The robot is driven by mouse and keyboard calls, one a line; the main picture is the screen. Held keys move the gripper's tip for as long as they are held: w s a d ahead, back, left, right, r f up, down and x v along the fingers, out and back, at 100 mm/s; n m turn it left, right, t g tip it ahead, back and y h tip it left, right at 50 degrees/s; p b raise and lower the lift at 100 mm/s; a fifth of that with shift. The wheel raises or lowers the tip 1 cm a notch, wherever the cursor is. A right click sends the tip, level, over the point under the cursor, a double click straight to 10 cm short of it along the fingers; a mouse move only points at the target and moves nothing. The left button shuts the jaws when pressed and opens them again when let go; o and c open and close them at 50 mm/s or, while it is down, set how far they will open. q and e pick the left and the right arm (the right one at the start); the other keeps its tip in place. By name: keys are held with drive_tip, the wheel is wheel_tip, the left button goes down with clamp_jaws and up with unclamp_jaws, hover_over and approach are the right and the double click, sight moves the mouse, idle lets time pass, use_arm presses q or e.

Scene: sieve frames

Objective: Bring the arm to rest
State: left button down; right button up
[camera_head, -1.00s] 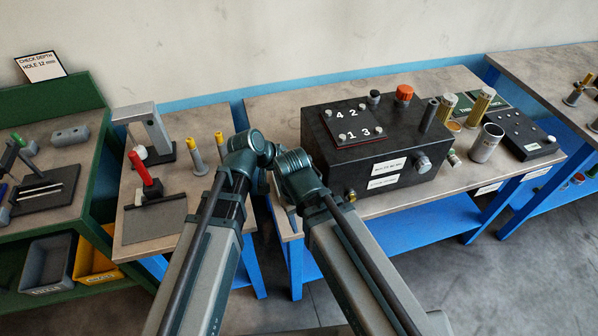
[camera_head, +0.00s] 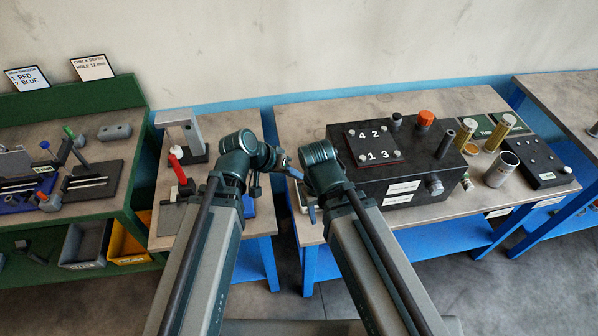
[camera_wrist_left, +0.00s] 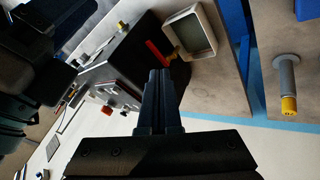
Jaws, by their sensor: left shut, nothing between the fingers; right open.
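My left gripper (camera_head: 286,164) reaches right from its wrist, in front of the black box (camera_head: 410,165) on the middle bench. In the left wrist view its fingers (camera_wrist_left: 161,80) are together with nothing between them. In that view a black box with a red lever (camera_wrist_left: 155,50) lies beyond the fingertips; I cannot tell whether they touch. My right gripper (camera_head: 311,213) is mostly hidden behind its own arm, low by the bench's left front edge. Only a small part of it shows, and I see nothing held.
A small bench (camera_head: 168,225) with a grey stand and red-handled tool is left of the arms. A green bench (camera_head: 130,200) with bins is farther left. Gold cylinders and a metal cup (camera_head: 501,170) stand right of the box. A narrow gap separates the middle benches.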

use_arm(q)
drive_tip(key=s+a+f+g+y, duration=0.3)
drive_tip(key=s+a+f+y, duration=0.1)
drive_tip(key=s+y, duration=0.4)
drive_tip(key=shift+s+a+f+g, duration=0.2)
drive_tip(key=shift+s+a+g, duration=0.25)
drive_tip(key=shift+s, duration=0.4)
